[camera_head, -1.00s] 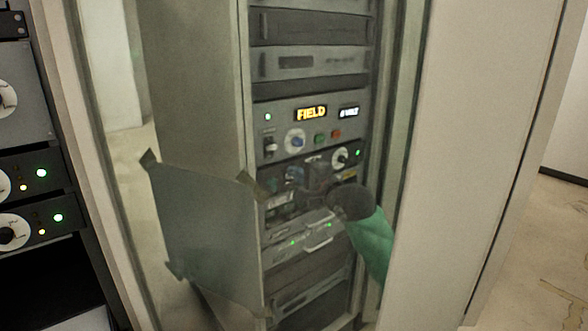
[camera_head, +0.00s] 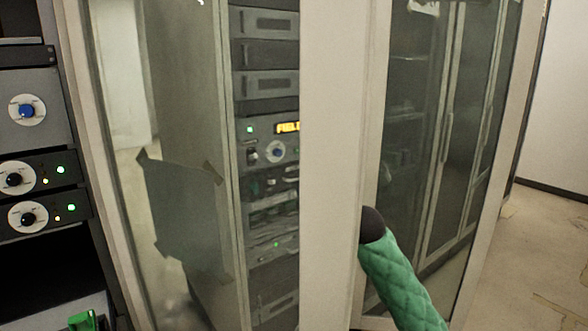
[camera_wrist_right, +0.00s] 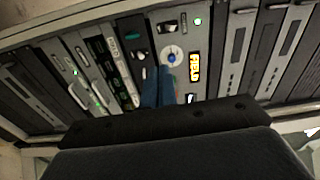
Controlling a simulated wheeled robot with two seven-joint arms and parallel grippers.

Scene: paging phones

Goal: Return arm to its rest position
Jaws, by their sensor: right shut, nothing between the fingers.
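My right arm (camera_head: 405,275) shows in the head view as a green quilted sleeve with a dark end, coming up from the lower right. Its dark end lies in front of the edge of a pale upright panel. My right gripper (camera_wrist_right: 159,88) shows in the right wrist view as two blue fingers close together, shut and empty. They point toward the rack unit with the lit FIELD display (camera_wrist_right: 195,67), over the area below a blue-centred knob (camera_wrist_right: 172,57). I cannot tell how far they are from it. My left gripper is not in view.
A rack (camera_head: 265,85) stands behind the pale upright panel (camera_head: 335,170), which covers its right side. A grey plate (camera_head: 185,215) is in front of the rack's left. Units with knobs and lights (camera_head: 40,178) stand at far left. Bare floor (camera_head: 525,250) shows at right.

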